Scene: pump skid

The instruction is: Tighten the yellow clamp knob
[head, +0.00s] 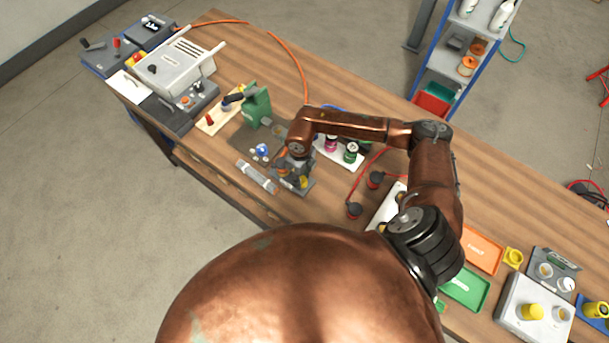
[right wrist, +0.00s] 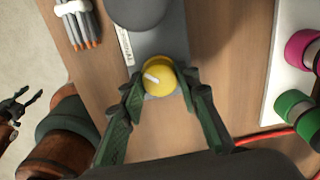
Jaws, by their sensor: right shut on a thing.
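The yellow clamp knob (right wrist: 159,82) has a white pointer mark, which points to the upper left in the right wrist view. It sits on a grey base plate (right wrist: 168,112). My right gripper (right wrist: 161,84) is shut on the knob, with one green-padded finger on each side. In the head view the knob (head: 303,182) shows small beside my right gripper (head: 297,178), partly covered by the wrist.
Grey rods (head: 257,177) lie left of the clamp. A green pump body (head: 257,104) stands behind. A white board with pink and green knobs (right wrist: 292,70) and a red cable (right wrist: 268,137) lie to the right. Bare wood lies in front of the base plate.

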